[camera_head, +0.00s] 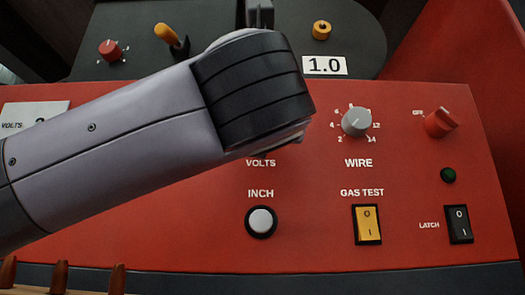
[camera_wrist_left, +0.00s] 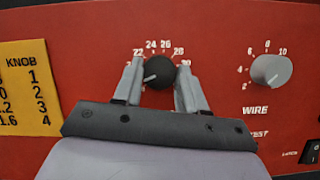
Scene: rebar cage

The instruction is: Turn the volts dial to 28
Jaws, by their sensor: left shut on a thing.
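The volts dial is a round black knob (camera_wrist_left: 159,72) on the red panel, in the left wrist view. Its white pointer line points to the lower left, below the 22 mark. The numbers 22 to 30 arc over it, and the left finger covers the scale where the line points. My left gripper (camera_wrist_left: 160,66) is shut on the dial, one finger on each side. In the head view my left arm (camera_head: 120,130) covers the dial and the gripper; only the VOLTS label (camera_head: 261,163) shows below. My right gripper is in neither view.
The grey WIRE knob (camera_head: 356,122) is right of the dial. Below are the INCH button (camera_head: 261,222), yellow GAS TEST switch (camera_head: 367,224) and black LATCH switch (camera_head: 459,224). A red knob (camera_head: 440,123) is far right. A yellow table plate (camera_wrist_left: 28,88) is at left in the wrist view.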

